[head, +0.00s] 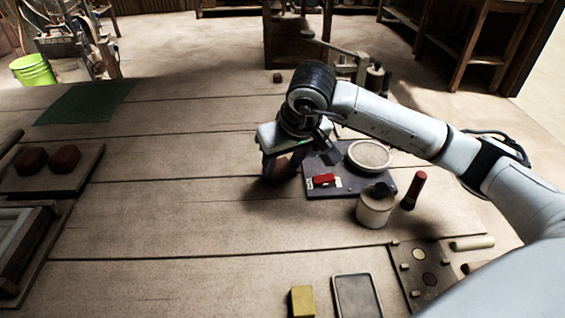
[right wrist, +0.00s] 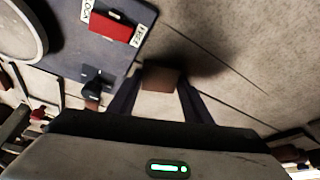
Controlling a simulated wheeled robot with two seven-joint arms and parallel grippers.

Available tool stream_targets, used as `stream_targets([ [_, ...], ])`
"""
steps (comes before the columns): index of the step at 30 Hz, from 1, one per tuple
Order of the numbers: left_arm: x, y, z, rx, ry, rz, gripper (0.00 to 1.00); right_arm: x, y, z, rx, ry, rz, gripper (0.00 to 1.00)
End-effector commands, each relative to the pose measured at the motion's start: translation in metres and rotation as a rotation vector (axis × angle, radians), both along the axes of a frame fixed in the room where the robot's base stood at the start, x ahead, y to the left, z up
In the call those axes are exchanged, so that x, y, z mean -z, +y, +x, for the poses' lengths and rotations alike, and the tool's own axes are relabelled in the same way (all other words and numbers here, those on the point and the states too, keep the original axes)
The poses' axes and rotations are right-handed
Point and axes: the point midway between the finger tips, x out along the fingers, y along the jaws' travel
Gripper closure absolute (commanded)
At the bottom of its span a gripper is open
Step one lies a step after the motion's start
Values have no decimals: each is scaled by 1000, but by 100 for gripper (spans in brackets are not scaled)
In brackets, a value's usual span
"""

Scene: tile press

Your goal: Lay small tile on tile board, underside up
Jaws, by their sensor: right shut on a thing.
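My right gripper (head: 278,168) hangs over the wooden table, just left of a dark base plate, with its fingers pointing down. In the right wrist view its fingers (right wrist: 160,100) are shut on a small brown tile (right wrist: 160,79). The tile shows as a plain brown face; I cannot tell which side is its underside. I cannot tell for sure which item is the tile board; a flat board with round spots (head: 440,262) lies at the lower right. My left gripper is not in view.
The dark base plate (head: 318,190) carries a red block (head: 324,180) with labels and a round pale disc (head: 370,155). A lidded jar (head: 374,209) and red-handled tool (head: 414,190) stand nearby. A yellow block (head: 302,301) lies in front. The table's middle left is clear.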

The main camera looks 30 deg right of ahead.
Motion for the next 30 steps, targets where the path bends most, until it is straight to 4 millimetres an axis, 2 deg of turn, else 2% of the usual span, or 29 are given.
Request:
stream_targets([
  [4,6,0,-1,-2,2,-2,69,5,0,0,0,-1,0,82],
  [5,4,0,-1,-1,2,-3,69,3,0,0,0,0,0,50],
  [6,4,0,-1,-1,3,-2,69,3,0,0,0,0,0,47],
  [17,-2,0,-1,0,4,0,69,-4,0,0,0,0,1,47],
  [20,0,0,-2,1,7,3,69,-17,0,-5,-1,-4,0,47],
  [30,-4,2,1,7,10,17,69,-84,2,-32,0,-5,1,47],
])
